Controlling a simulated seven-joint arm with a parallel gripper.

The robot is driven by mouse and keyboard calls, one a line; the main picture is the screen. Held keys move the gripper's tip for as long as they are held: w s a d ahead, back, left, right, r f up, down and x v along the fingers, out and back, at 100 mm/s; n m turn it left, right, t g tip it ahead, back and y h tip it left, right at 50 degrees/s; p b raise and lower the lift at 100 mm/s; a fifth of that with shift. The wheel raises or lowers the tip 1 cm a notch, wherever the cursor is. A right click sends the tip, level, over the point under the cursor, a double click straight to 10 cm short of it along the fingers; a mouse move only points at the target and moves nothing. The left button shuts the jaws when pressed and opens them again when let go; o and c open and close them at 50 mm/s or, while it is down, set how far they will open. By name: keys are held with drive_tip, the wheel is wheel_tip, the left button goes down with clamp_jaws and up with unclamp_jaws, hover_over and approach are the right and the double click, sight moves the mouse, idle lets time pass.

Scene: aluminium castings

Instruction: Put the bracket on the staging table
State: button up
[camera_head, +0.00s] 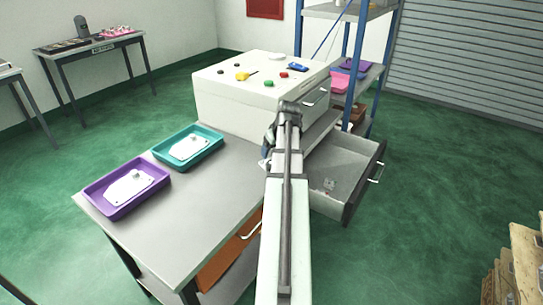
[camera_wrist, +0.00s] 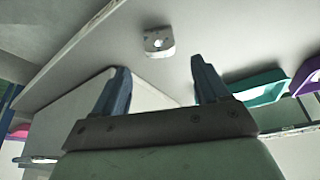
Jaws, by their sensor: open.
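A small pale casting with a round hole, which looks like the bracket (camera_wrist: 158,42), lies on a grey surface in the wrist view, beyond my fingertips and apart from them. My gripper (camera_wrist: 160,64) is open, with nothing between its two blue fingers. In the head view my gripper (camera_head: 268,148) is by the front of the white cabinet, mostly hidden by my arm. A grey-topped table (camera_head: 215,195) stands in front, and another table (camera_head: 88,45) stands at the back left. I cannot tell which one is the staging table.
A purple tray (camera_head: 90,200) and a teal tray (camera_head: 160,158), each holding a pale plate, sit on the near table. The white cabinet (camera_head: 235,108) carries several small coloured parts. An open drawer (camera_head: 350,205) juts out at right. A blue-posted shelf (camera_head: 357,50) stands behind.

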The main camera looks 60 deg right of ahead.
drive_tip(key=shift+v, duration=2.3)
drive_tip(key=shift+o, duration=0.4)
